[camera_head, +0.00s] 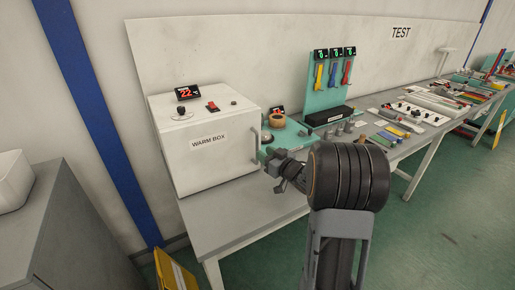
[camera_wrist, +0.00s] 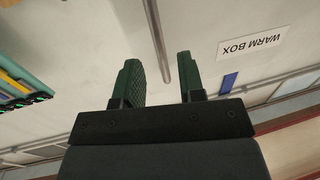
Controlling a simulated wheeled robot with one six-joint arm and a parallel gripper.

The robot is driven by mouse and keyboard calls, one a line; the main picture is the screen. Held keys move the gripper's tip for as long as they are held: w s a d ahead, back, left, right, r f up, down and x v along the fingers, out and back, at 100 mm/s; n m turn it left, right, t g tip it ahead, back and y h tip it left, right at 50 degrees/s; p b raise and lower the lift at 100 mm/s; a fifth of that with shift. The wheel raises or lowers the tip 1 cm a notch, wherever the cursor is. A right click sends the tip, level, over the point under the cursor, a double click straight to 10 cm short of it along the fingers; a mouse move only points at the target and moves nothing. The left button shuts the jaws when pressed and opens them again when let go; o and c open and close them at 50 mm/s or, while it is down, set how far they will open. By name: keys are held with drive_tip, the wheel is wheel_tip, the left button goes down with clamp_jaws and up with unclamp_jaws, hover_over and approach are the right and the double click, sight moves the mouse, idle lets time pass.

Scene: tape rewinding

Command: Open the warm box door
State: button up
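The warm box (camera_head: 210,148) is a white cabinet on the table, with a "WARM BOX" label on its front and a red display reading 22 on top. Its door looks shut. A vertical grey handle (camera_head: 255,150) is on the right side of the front. My gripper (camera_head: 272,160) is close to the handle's lower part. In the wrist view, my gripper (camera_wrist: 162,80) has two green fingers apart, and the metal handle (camera_wrist: 157,45) reaches down between them near their tips. The fingers do not appear to touch it.
The grey table (camera_head: 240,205) has bare room in front of the box. Right of the box stand a round tape device (camera_head: 277,119), a teal tool panel (camera_head: 333,80) and several small parts. A grey cabinet (camera_head: 70,225) is at the left, and a yellow object (camera_head: 175,272) stands below the table.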

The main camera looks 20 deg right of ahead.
sight(257, 161)
drive_tip(key=shift+x, duration=2.45)
drive_tip(key=shift+c, duration=0.4)
clamp_jaws()
